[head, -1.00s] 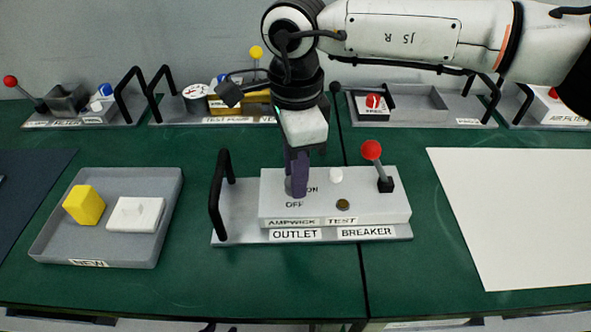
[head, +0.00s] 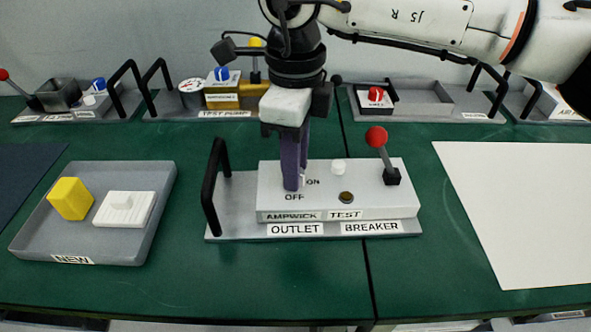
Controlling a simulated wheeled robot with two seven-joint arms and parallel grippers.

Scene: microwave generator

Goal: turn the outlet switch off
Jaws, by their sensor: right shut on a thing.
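The outlet breaker panel (head: 330,209) is a light grey box on a base plate with a black handle at its left. The outlet switch is mostly hidden behind the purple fingers of my right gripper (head: 293,186); a small light piece shows beside the fingertips. The gripper points down, shut on the switch, between the ON and OFF labels. My left gripper is not in view.
A grey tray (head: 158,218) marked NEW at the left holds a yellow block (head: 70,199) and a white part (head: 124,209). A white sheet (head: 520,205) lies at the right. Other panels stand along the back. Green table is clear in front.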

